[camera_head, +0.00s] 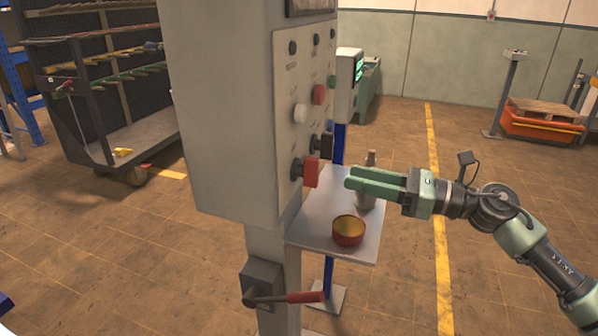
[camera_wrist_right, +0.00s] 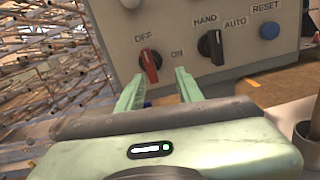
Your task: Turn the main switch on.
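A red rotary switch (camera_head: 311,171) sits low on the front of the grey control cabinet (camera_head: 232,120). In the right wrist view the red switch (camera_wrist_right: 149,66) has OFF at its upper left and ON to its right. Its handle is close to upright, its top leaning toward OFF. My right gripper (camera_head: 348,178) is just right of the switch in the head view, fingers pointing at the panel. In the right wrist view the gripper (camera_wrist_right: 160,79) has its fingers apart with nothing between them, just short of the switch. My left gripper is not in view.
A black HAND/AUTO switch (camera_wrist_right: 212,46) and a blue RESET button (camera_wrist_right: 270,30) are right of the red switch. A red-handled lever (camera_head: 300,297) juts from the post.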

